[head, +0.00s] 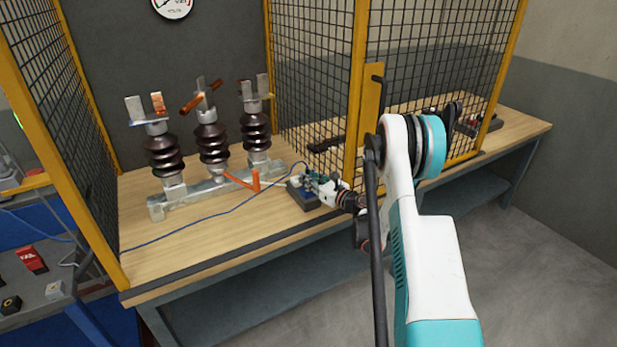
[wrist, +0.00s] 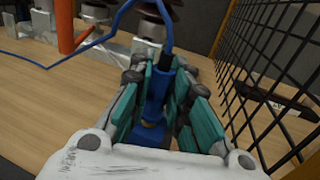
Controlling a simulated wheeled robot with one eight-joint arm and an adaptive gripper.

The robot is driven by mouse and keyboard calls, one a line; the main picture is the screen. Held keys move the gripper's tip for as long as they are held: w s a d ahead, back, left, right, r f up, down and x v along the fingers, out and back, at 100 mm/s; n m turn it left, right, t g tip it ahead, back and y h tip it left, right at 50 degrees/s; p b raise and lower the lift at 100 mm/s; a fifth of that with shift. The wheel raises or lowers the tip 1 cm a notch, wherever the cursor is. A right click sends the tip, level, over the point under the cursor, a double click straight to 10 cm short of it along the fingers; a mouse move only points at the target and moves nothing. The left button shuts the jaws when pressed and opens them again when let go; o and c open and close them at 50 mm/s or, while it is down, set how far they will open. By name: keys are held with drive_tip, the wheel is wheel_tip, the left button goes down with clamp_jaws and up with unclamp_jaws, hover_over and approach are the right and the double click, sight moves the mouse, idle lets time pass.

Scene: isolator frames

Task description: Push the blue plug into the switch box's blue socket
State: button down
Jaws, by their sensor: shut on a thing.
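My gripper (head: 314,183) is at the front edge of the bench, low over the small dark switch box (head: 300,197). In the wrist view its teal-padded fingers (wrist: 160,85) are closed around the blue plug (wrist: 157,90), with the blue cable (wrist: 166,28) rising from its top. The plug looks roughly upright between the fingers. Below it, a blue and brassy part shows between the finger bases, partly hidden. The blue socket is not clearly visible, and I cannot tell whether the plug touches it or how deep it sits.
Three brown insulators (head: 213,147) on a metal rail stand to the left, with an orange lever (head: 254,182) near the box. The blue cable runs left across the wooden bench (head: 150,265). Yellow-framed black mesh (wrist: 275,60) stands close on the right.

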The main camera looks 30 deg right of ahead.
drive_tip(key=shift+f, duration=0.4)
drive_tip(key=c, duration=1.4)
unclamp_jaws()
drive_tip(key=v, duration=0.7)
drive_tip(key=shift+s+d, duration=0.1)
drive_tip(key=shift+s, duration=0.15)
